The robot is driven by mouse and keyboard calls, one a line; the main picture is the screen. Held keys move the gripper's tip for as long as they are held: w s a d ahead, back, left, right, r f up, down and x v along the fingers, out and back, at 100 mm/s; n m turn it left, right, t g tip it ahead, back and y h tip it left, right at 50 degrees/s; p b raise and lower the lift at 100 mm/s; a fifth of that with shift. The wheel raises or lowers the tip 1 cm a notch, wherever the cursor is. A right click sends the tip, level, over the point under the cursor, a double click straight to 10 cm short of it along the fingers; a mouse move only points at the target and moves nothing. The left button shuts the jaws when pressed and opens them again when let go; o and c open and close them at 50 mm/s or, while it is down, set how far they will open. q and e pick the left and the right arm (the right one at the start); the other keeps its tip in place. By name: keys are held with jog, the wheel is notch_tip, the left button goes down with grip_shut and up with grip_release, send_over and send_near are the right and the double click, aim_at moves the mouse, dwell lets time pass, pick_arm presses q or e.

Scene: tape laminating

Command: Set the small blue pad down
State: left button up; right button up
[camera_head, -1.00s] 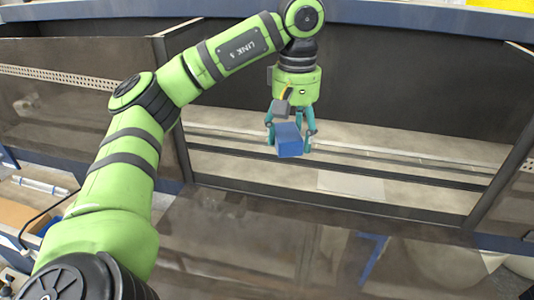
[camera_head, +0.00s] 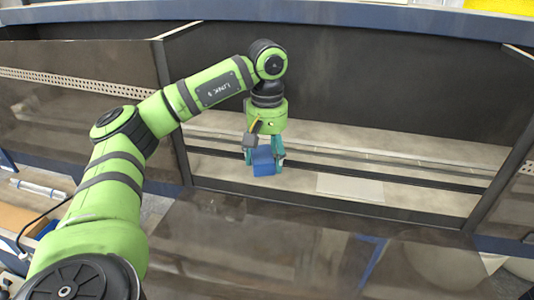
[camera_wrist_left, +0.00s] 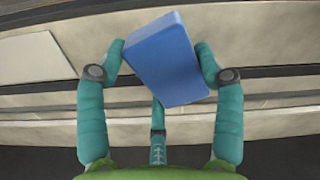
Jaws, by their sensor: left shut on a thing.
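The small blue pad (camera_head: 263,161) is a blue block held between the teal fingers of my left gripper (camera_head: 264,158). In the left wrist view the pad (camera_wrist_left: 163,58) sits tilted between the fingers of the gripper (camera_wrist_left: 160,70). A light rectangular plate (camera_head: 350,187) lies on the pale surface to the right of the pad, and it also shows at the upper left of the left wrist view (camera_wrist_left: 30,58). The pad is apart from this plate. Whether the pad touches the surface below is hard to tell. My right gripper is not in view.
A dark rail (camera_head: 400,175) runs along the pale surface (camera_head: 440,152). A dark back wall (camera_head: 390,80) stands behind, with side panels at left (camera_head: 170,110) and right (camera_head: 505,165). The pale surface to the right is mostly clear.

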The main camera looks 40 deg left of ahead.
aim_at(267, 154)
pick_arm(q)
jog(key=shift+f, duration=0.15)
jog(key=o, duration=1)
jog(key=shift+r, duration=0.3)
notch_tip(267, 154, up, 2)
jog(key=shift+r+b, duration=0.2)
jog(key=shift+b, duration=0.15)
notch_tip(267, 154, up, 9)
jog(key=p, duration=0.4)
jog(key=shift+r, duration=0.15)
